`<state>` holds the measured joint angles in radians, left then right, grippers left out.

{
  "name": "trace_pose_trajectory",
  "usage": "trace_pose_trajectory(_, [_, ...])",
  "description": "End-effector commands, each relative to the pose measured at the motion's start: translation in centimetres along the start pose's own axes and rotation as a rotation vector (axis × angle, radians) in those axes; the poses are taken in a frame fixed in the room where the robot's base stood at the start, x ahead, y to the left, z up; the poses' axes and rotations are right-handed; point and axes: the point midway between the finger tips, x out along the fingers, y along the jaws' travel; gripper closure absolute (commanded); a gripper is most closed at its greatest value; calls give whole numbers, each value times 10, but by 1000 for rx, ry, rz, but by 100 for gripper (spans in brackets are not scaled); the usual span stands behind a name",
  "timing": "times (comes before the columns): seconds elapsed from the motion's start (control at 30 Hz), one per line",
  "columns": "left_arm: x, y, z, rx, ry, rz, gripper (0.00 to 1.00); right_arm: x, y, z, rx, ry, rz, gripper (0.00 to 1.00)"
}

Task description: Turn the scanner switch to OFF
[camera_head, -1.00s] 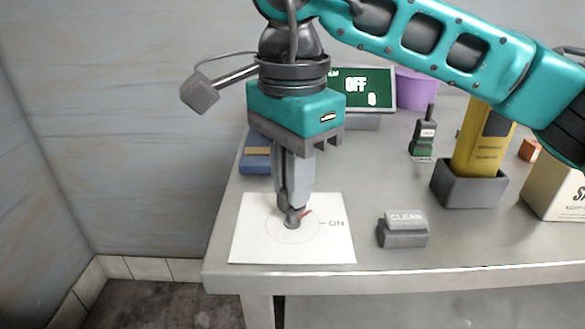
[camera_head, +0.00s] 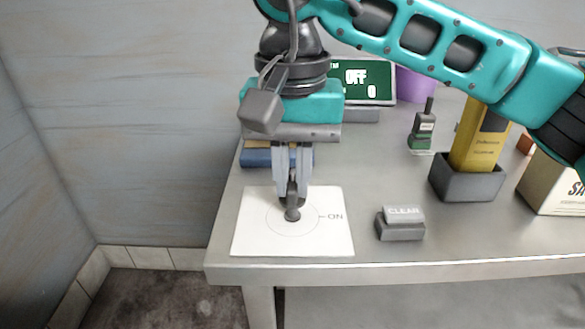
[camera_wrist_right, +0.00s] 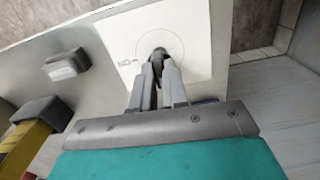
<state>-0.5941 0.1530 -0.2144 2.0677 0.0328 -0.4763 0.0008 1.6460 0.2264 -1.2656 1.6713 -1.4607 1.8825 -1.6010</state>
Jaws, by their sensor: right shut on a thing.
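The scanner switch is a small dark knob (camera_head: 292,213) at the middle of a circle on a white plate (camera_head: 253,240) marked ON at the right. My right gripper (camera_head: 291,205) points down and is shut on the knob; its fingers hide much of it. The right wrist view also shows the fingers (camera_wrist_right: 158,62) at the knob on the white plate (camera_wrist_right: 194,32). The knob's pointer is hidden, so its direction cannot be told. My left gripper is not in view.
A grey CLEAR button block (camera_head: 401,223) stands right of the plate. Further right are a yellow device (camera_head: 480,140) in a grey holder (camera_head: 467,182), a dark handheld unit (camera_head: 423,130) and a box (camera_head: 557,190). The table's front edge lies close below the plate.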

Motion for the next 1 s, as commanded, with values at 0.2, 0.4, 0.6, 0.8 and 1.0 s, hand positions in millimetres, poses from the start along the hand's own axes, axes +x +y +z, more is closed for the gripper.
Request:
trace_pose_trajectory(0.2, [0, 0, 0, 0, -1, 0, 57, -1, 0, 0, -64, 0, -2, 100])
trace_pose_trajectory(0.4, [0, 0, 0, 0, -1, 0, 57, -1, 0, 0, -84, 0, -1, 100])
trace_pose_trajectory(0.6, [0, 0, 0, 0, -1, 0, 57, -1, 0, 0, -85, 0, -1, 100])
trace_pose_trajectory(0.8, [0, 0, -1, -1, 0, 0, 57, -1, 0, 0, -85, 0, -1, 80])
trace_pose_trajectory(1.0, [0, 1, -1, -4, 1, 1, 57, 0, 0, 0, -83, 0, 0, 61])
